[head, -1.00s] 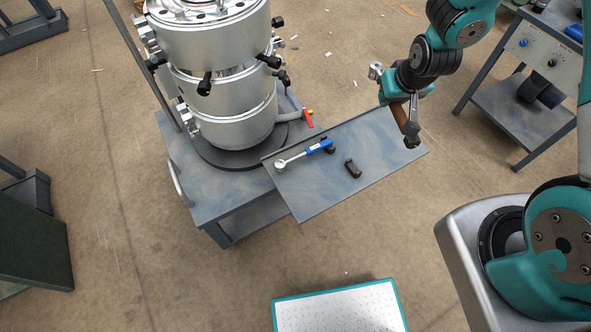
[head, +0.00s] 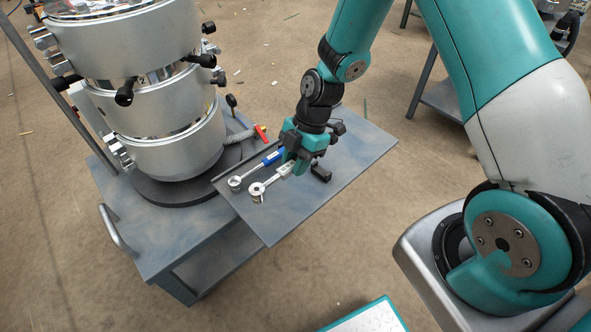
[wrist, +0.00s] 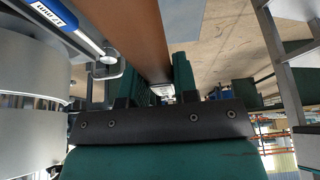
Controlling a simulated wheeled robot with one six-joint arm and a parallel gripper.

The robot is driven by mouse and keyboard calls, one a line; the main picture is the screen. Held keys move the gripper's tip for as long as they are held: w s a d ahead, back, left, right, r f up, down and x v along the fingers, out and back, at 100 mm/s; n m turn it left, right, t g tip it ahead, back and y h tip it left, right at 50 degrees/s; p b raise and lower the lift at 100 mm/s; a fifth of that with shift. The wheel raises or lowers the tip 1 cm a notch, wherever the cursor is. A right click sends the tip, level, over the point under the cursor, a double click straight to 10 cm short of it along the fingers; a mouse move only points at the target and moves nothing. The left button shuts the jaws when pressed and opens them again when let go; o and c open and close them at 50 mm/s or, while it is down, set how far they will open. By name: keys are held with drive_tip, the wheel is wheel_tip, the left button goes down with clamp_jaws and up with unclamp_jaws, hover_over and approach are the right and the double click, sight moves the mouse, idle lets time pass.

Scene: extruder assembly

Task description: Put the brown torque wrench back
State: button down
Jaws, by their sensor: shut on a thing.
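My gripper (head: 296,160) is over the tray (head: 278,224) and shut on the brown torque wrench. The wrench's round silver head (head: 257,192) and pale shaft stick out to the lower left, roughly parallel to the blue wrench. The brown handle (wrist: 137,32) shows between the fingers in the wrist view; in the head view the gripper mostly hides it. I cannot tell whether the wrench touches the tray. The blue-handled wrench (head: 271,158) lies beside it, its head (head: 235,184) to the left. It also shows in the wrist view (wrist: 58,18).
A black holder block (head: 320,172) sits on the tray just right of my gripper. The tall silver extruder cylinder (head: 165,100) stands left of the tray, with a red-handled lever (head: 261,134) near the tray's edge. The tray's front and right parts are bare.

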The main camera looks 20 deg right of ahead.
drive_tip(key=shift+d, duration=0.15)
drive_tip(key=shift+f, duration=0.2)
drive_tip(key=b, duration=0.5)
hover_over(292, 196)
drive_tip(key=d, duration=0.2)
drive_tip(key=f, duration=0.6)
drive_tip(key=shift+w+a+f, duration=0.2)
drive_tip(key=shift+a+f, duration=0.05)
drive_tip(key=shift+f+b, duration=1.05)
drive_tip(key=c, duration=0.8)
unclamp_jaws()
